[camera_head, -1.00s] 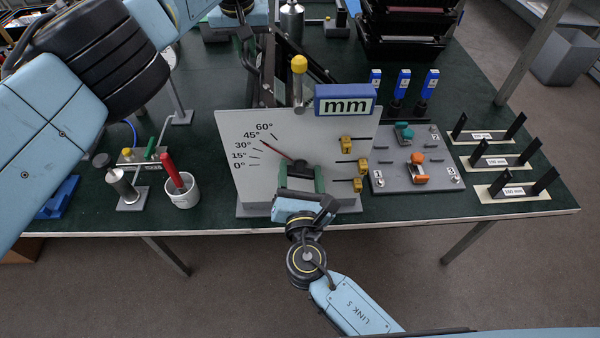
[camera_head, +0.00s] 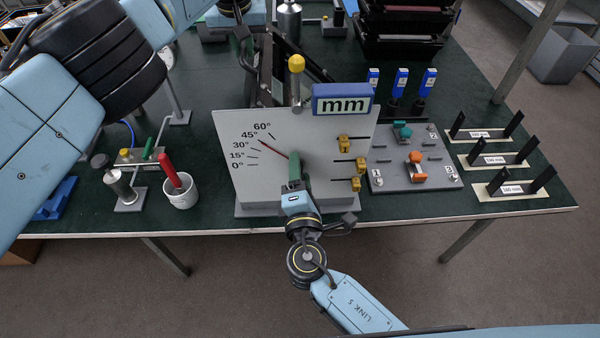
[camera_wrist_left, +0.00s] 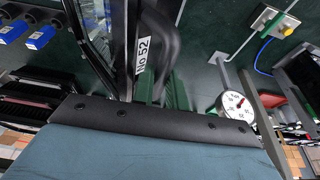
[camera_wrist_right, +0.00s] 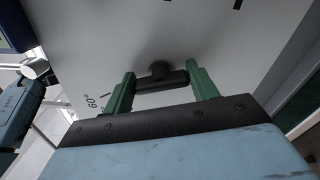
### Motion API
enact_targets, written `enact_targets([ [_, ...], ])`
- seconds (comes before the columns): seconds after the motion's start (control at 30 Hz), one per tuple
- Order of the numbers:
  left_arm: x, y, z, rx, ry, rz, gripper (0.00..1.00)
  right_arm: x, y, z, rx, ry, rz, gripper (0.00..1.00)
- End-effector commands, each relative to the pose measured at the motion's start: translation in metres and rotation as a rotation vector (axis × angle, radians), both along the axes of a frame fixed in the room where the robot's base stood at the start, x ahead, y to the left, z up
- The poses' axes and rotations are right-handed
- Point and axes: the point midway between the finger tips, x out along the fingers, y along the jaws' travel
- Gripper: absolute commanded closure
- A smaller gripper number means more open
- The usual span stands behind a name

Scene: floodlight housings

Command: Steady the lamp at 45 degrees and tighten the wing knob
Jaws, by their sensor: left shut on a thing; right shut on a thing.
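A grey upright board (camera_head: 235,185) carries an angle scale. Its red needle (camera_head: 272,148) points near the 45° mark. My right gripper (camera_head: 296,172) is in front of the board, its green fingers shut on the black wing knob (camera_wrist_right: 160,82), one at each end of its bar. The knob is hidden in the head view. The dark lamp (camera_head: 281,62) stands behind the board, partly hidden. In the left wrist view, my left gripper (camera_wrist_left: 166,92) is shut on a dark part of the lamp beside a "No 52" label (camera_wrist_left: 142,52).
A blue mm display (camera_head: 343,99) and a yellow-topped post (camera_head: 297,80) are at the board's top. A white cup (camera_head: 181,194) stands left. A grey plate with orange and teal clamps (camera_head: 415,178) and labelled holders (camera_head: 496,160) are right. The table's front edge is close.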

Motion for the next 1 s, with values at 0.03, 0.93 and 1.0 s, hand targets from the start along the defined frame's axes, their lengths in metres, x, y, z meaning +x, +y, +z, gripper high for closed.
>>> enact_targets([
  [0.03,-0.0014,-0.0037,-0.0029,-0.006,0.004,-0.003,1.00,-0.0024,0.0034,-0.0022,0.042,0.005,0.009,0.65],
  [0.93,-0.0013,-0.0037,-0.0031,-0.006,0.004,-0.003,1.00,-0.0027,0.0041,-0.0031,0.395,0.005,0.010,0.65],
  [1.0,-0.0013,-0.0036,-0.0031,-0.006,0.004,-0.003,1.00,-0.0027,0.0041,-0.0031,0.395,0.005,0.010,0.65],
])
